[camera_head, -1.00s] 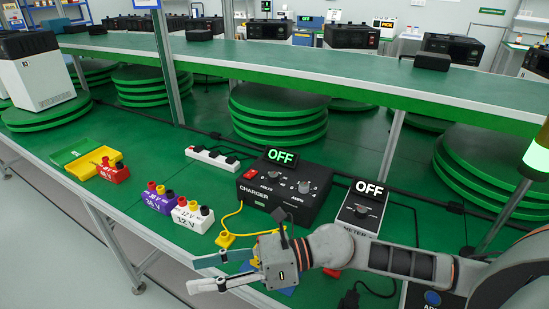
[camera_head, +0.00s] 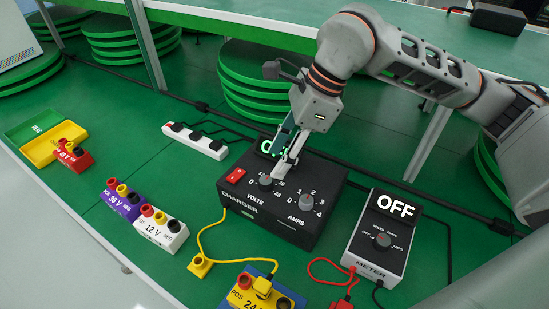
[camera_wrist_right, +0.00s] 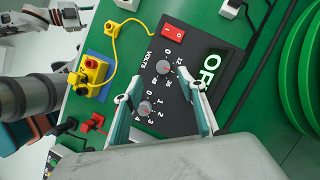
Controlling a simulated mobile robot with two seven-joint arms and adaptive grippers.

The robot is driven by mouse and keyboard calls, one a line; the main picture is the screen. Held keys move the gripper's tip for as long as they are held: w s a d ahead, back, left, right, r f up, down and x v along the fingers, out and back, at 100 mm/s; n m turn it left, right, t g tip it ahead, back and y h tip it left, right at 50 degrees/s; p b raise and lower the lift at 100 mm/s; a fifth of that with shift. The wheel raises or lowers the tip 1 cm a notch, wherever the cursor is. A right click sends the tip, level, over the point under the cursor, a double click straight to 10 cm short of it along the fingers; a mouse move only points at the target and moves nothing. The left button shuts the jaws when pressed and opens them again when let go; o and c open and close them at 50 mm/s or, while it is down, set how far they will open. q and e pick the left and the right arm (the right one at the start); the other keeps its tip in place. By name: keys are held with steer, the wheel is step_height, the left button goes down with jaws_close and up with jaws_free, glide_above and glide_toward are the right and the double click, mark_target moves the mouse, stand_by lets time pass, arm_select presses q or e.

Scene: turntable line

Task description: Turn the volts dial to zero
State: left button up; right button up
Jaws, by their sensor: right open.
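The black charger (camera_head: 285,228) sits on the green bench with its dials facing up. Its volts dial (camera_head: 265,182) is a round grey-topped knob, which also shows in the right wrist view (camera_wrist_right: 163,67). Its exact pointer setting is too small to read. The amps dial (camera_head: 306,202) is to its right. My right gripper (camera_head: 279,161) is open, pointing down over the charger near the volts dial. In the right wrist view its fingertips (camera_wrist_right: 160,90) are spread, with the dials seen between and just beyond them. Contact cannot be told. My left gripper is not in view.
A red switch (camera_head: 238,175) is at the charger's left corner; its display (camera_head: 265,146) is partly hidden by my gripper. The meter (camera_head: 377,245), reading OFF, stands right. Batteries, including the white 12 V one (camera_head: 160,235), and a power strip (camera_head: 195,141) are left. Cables lie in front.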

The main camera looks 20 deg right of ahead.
mark_target(266, 180)
steer(key=shift+w+d+f, duration=0.2)
steer(key=shift+w+f, duration=0.05)
steer(key=x, duration=0.7)
steer(key=shift+r+b, duration=0.1)
steer(key=shift+b, duration=0.25)
steer(key=c, duration=1.1)
